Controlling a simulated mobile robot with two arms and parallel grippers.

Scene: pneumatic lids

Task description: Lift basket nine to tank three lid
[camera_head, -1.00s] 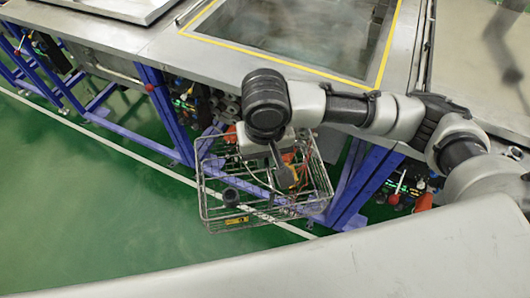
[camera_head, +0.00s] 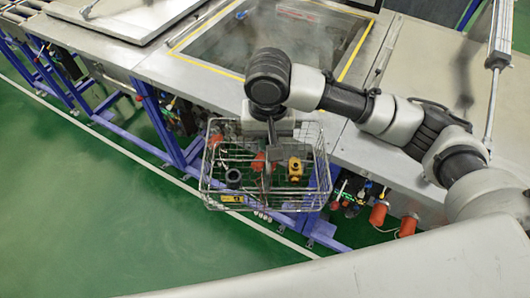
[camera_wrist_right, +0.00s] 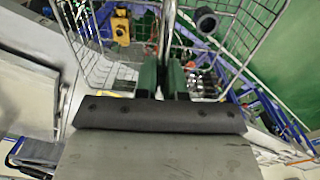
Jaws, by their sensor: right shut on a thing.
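A wire basket (camera_head: 212,187) with a yellow tag (camera_head: 231,198) hangs in front of the tank line in the head view. It holds a black ring part, a yellow part (camera_head: 295,168) and orange-red parts. I cannot read its number. My right gripper (camera_head: 268,150) points down over its middle and is shut on the basket's upright handle. In the right wrist view, the fingers (camera_wrist_right: 161,78) close around the metal handle bar (camera_wrist_right: 168,30), with the basket (camera_wrist_right: 262,45) beyond. Flat metal lids (camera_head: 130,15) and (camera_head: 450,75) show; which is tank three is not legible. My left gripper is not in view.
An open tank with a yellow border (camera_head: 265,45) lies behind my arm. A pneumatic cylinder (camera_head: 500,38) stands at the far right. Blue frame legs (camera_head: 160,120), valves and orange parts (camera_head: 378,213) are below the tank edge. Green floor (camera_head: 90,220) is clear at left.

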